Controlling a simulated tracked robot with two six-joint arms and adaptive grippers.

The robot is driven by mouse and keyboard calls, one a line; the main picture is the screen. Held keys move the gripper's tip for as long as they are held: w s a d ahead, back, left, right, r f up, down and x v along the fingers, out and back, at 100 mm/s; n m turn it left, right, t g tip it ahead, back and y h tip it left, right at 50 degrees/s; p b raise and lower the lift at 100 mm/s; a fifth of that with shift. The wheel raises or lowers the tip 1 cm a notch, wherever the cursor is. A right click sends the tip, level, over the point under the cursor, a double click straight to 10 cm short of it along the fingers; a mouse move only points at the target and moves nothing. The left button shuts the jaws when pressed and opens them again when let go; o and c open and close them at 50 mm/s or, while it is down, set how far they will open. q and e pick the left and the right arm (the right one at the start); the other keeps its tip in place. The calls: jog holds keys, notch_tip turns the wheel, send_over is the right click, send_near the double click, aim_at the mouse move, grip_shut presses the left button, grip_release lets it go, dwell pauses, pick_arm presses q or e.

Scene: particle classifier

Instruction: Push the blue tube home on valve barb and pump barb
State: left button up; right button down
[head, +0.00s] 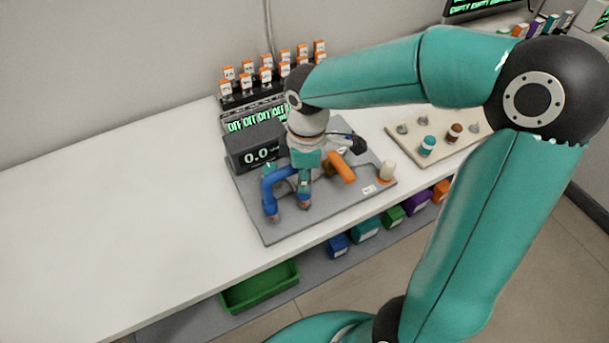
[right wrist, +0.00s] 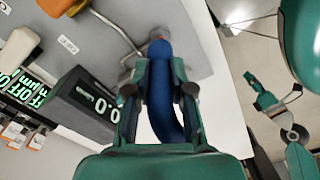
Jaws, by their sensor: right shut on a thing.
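The blue tube (head: 268,190) is bent in an arch over the grey plate (head: 258,222), with one end at the front left and the other under my right gripper. My right gripper (head: 304,195) points down and is shut on the blue tube. In the right wrist view the tube (right wrist: 161,95) runs between the two fingers (right wrist: 157,88). Which barb is which, and how far the tube covers each, I cannot tell.
A black display box (head: 256,152) reading 0.0 stands behind the tube. An orange-handled part (head: 342,168) and a white knob (head: 387,171) are to the right on the plate. A green bin (head: 260,287) sits below the table edge. The table's left side is clear.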

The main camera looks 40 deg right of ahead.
jog(key=shift+f+b, duration=0.95)
jog(key=shift+f, duration=0.25)
jog(key=shift+f, duration=0.35)
jog(key=shift+f+b, duration=0.1)
jog(key=shift+b, duration=0.25)
jog(key=c, duration=0.9)
grip_release()
jog(key=shift+c, duration=0.2)
notch_tip(320, 180, up, 12)
jog(key=shift+s+r, duration=0.1)
jog(key=shift+s, duration=0.05)
